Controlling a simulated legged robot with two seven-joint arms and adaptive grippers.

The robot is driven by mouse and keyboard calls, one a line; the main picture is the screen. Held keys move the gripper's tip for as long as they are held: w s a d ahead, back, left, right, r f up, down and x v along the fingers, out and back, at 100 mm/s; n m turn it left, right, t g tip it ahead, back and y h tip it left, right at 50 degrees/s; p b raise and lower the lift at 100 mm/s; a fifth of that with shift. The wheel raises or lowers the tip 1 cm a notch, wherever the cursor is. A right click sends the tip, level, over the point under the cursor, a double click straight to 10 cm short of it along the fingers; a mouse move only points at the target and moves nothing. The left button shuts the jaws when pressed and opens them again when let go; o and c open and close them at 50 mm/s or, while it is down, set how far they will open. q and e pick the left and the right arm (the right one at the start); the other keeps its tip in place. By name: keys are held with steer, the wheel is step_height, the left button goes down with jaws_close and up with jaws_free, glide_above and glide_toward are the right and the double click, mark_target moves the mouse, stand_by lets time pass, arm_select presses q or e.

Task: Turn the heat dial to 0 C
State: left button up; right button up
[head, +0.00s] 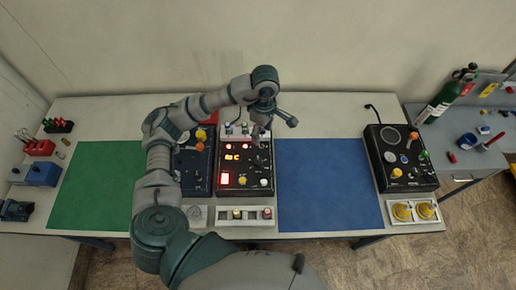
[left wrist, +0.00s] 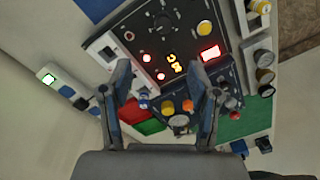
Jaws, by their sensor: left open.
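A black control panel (head: 229,188) stands mid-table, with an orange readout (head: 232,157) ending in C whose digits I cannot read surely. I cannot tell which knob is the heat dial. My right gripper is out of view.
A blue panel (head: 196,178) stands left of the black one, partly behind my left arm. A green mat (head: 95,185) and a blue mat (head: 328,185) lie clear. Another black unit (head: 400,160) stands right. A white strip (head: 225,216) with knobs lies in front.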

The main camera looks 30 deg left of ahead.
arm_select(q)
glide_toward(257, 160)
steer(key=f, duration=0.2)
steer(key=f+p, duration=0.1)
steer(key=f, duration=0.2)
steer(key=f+p, duration=0.1)
steer(key=f, duration=0.2)
steer(key=shift+s+f, duration=0.1)
steer(key=shift+s, duration=0.15)
steer(key=shift+d+f, duration=0.3)
steer(key=shift+f, duration=0.2)
steer(key=shift+d, duration=0.2)
steer(key=shift+a, duration=0.4)
steer(key=c, duration=1.2)
